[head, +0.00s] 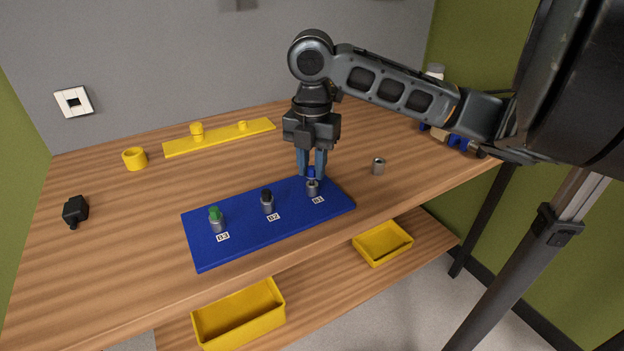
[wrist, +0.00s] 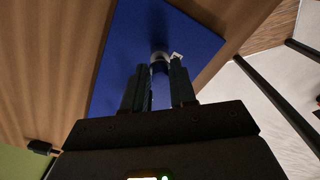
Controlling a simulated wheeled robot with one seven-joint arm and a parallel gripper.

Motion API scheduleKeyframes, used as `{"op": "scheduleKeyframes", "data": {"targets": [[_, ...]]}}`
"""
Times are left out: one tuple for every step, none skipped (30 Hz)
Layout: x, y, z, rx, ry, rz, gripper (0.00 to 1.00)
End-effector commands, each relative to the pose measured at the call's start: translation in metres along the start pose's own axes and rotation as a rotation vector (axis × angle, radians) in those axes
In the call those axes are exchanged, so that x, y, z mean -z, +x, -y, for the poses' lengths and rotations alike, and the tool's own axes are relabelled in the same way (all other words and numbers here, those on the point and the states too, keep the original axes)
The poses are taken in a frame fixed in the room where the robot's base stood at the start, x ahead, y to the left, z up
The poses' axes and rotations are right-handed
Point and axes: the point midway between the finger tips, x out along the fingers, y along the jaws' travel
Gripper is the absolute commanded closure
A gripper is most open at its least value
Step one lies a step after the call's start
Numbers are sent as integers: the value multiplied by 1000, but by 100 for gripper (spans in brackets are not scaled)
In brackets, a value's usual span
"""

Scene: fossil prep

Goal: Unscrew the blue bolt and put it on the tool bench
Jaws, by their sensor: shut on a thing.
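The blue bolt (head: 311,174) is at the position labelled B1 on the blue board (head: 240,241), above a grey metal socket (head: 312,188). My gripper (head: 312,174) points straight down and is shut on the blue bolt. In the wrist view the bolt (wrist: 160,69) shows between the two fingers, with the board (wrist: 195,42) below. The fingers hide part of the bolt, and I cannot tell whether its thread is still in the socket. The wooden tool bench (head: 110,250) carries the board.
A black-topped bolt (head: 267,201) at B2 and a green-topped bolt (head: 216,219) at B3 stand left of my gripper. A loose metal nut (head: 378,166) lies to the right. A yellow strip (head: 220,138), yellow ring (head: 134,158) and black block (head: 75,211) lie farther off. Bare wood lies between them.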

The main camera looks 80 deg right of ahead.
Motion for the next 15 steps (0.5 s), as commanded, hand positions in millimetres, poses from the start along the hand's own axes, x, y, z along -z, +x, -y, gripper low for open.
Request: {"op": "scheduleKeyframes", "data": {"targets": [[0,0,0,0,0,0,100],[0,0,0,0,0,0,100],[0,0,0,0,0,0,100],[0,0,0,0,0,0,100],[0,0,0,0,0,0,100],[0,0,0,0,0,0,100],[0,-1,0,0,0,0,100],[0,-2,0,0,0,0,100],[0,-3,0,0,0,0,100],[0,-4,0,0,0,0,100],[0,-5,0,0,0,0,100],[0,-6,0,0,0,0,100],[0,-8,0,0,0,0,100],[0,-9,0,0,0,0,100],[0,-10,0,-1,0,0,100]]}}
